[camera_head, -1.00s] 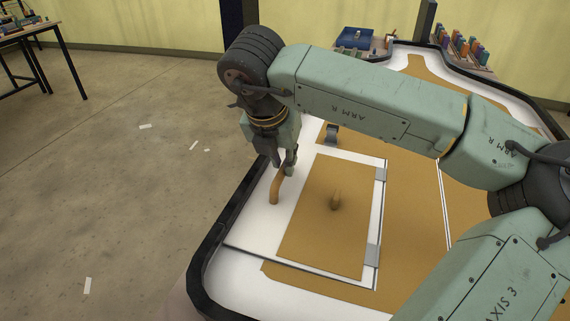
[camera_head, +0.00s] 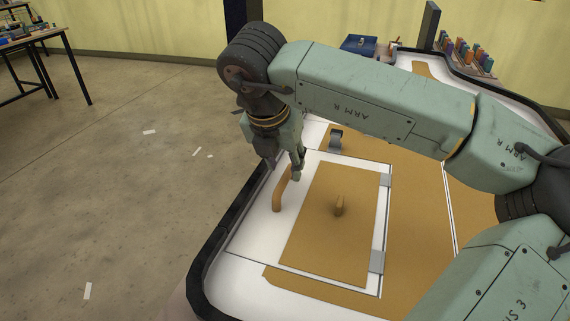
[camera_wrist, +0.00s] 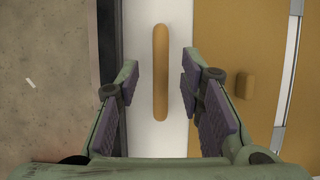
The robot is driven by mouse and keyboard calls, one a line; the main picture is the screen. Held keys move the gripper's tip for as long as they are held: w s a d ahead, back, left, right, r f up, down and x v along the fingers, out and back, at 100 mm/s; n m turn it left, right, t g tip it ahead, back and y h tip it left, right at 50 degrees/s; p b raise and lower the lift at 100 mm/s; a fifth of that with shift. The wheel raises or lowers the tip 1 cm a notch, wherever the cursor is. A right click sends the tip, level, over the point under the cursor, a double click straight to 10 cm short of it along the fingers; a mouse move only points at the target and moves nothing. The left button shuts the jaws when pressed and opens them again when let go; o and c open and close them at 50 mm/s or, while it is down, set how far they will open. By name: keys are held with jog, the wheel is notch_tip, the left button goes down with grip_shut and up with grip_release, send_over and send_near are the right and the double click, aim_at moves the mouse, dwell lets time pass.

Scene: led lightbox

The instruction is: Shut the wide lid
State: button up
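The wide lid (camera_head: 250,232) is a white panel with a brown rectangle and a small brown knob (camera_head: 340,205). It looks flat, about level with the worktop; I cannot tell whether a small gap is left under its edge. Two grey hinges (camera_head: 377,262) are on its right side. A long wooden handle (camera_head: 277,198) stands along its left side, and it also shows in the wrist view (camera_wrist: 160,72). My gripper (camera_head: 296,172) is over the far end of the handle. In the wrist view its open fingers (camera_wrist: 160,80) are on either side of the handle, apart from it.
The worktop has a raised dark rim (camera_head: 215,243) on the left. A grey latch-like part (camera_head: 336,139) sits beyond the lid. A blue box (camera_head: 359,45) and a rack of coloured pieces (camera_head: 466,52) stand at the back. My arm spans the area above the right side.

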jog(key=v, duration=1)
jog(key=shift+r, duration=0.4)
jog(key=shift+s+f, duration=0.1)
jog(key=shift+s, duration=0.1)
